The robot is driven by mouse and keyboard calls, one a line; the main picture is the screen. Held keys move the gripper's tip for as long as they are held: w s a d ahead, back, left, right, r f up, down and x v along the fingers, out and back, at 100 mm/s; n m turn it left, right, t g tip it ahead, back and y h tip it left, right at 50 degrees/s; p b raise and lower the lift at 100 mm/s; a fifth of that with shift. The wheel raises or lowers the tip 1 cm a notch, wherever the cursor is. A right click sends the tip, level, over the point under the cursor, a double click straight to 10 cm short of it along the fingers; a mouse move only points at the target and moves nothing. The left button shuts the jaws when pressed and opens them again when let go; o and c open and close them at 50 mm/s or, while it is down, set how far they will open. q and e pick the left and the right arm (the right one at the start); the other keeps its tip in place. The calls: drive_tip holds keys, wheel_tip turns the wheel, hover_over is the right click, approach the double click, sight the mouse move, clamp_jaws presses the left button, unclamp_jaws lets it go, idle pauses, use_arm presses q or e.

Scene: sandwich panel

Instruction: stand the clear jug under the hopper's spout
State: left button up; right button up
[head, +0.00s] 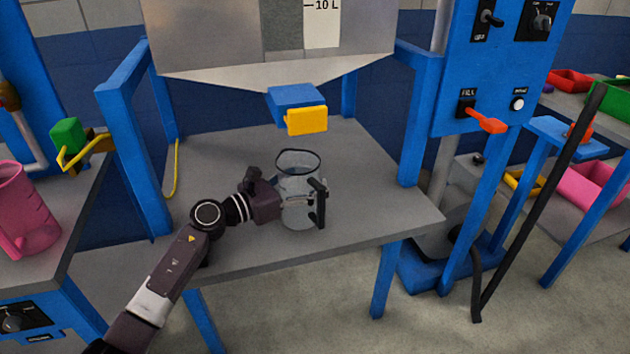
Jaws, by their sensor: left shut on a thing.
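The clear jug (297,212) is upright over the grey shelf (358,165) of the blue stand, with a dark rim and a dark handle on its right. My left gripper (288,201) reaches in from the left and is shut on the jug at mid-height. The metal hopper (220,45) hangs above, with a blue spout block (296,103) and a yellow flap (307,121) at its bottom. The jug stands below the flap in the picture; I cannot tell whether it is directly under the spout. Whether its base touches the shelf is unclear. My right gripper is out of view.
Blue posts (135,150) flank the shelf. A pink jug (25,210) stands on the left bench. A blue control panel (497,70) with a red lever (487,121) is at right. Free shelf lies behind and right of the jug.

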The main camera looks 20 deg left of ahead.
sight(281, 193)
use_arm(q)
drive_tip(key=shift+f, duration=0.1)
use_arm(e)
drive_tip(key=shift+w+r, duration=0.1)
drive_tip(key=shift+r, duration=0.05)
use_arm(q)
drive_tip(key=o, duration=1.5)
drive_tip(key=shift+c, duration=0.2)
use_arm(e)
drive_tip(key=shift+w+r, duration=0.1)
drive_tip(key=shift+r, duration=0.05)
use_arm(q)
drive_tip(key=v, duration=0.4)
drive_tip(key=shift+s+a+f, duration=0.2)
drive_tip(key=shift+s, duration=0.05)
drive_tip(key=v, duration=0.3)
drive_tip(key=b+v, duration=0.1)
drive_tip(key=v, duration=0.3)
drive_tip(key=shift+s+a+r, duration=0.1)
drive_tip(key=shift+s+r, duration=0.15)
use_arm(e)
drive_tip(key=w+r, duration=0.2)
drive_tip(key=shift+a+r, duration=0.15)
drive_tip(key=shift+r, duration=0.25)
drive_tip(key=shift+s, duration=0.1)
